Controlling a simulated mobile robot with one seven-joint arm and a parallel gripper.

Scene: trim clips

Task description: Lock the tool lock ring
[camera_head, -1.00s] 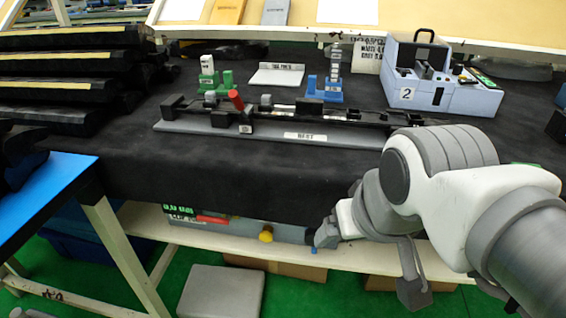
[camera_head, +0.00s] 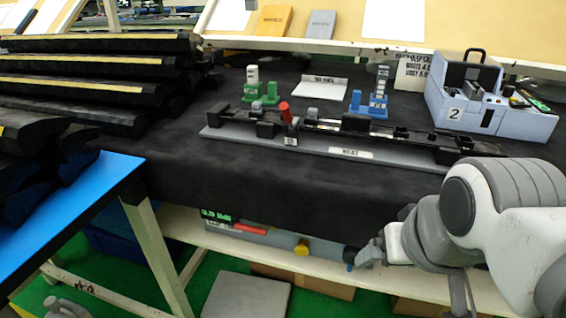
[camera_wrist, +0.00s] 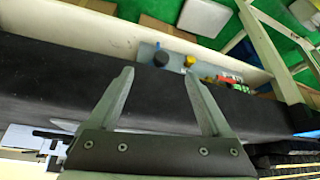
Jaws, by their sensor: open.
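No part is clearly readable as the tool lock ring. A grey panel unit (camera_head: 262,236) on the shelf under the bench has a green display reading in bar, a red part and a yellow knob (camera_head: 301,248). In the wrist view the unit shows a black round knob (camera_wrist: 161,58) and the yellow knob (camera_wrist: 189,61). My gripper (camera_wrist: 158,70) is open and empty, its two fingers apart, pointing toward the unit with the black knob seen between and beyond the tips. In the head view my gripper (camera_head: 366,256) is low in front of the bench, right of the yellow knob.
The black-covered bench (camera_head: 250,170) overhangs the shelf. On it lie a long grey fixture (camera_head: 350,153) with a red-handled clamp, green and blue stands, and a blue-grey case (camera_head: 500,118). A blue table (camera_head: 70,215) stands at left. A grey block (camera_head: 245,297) lies on the green floor.

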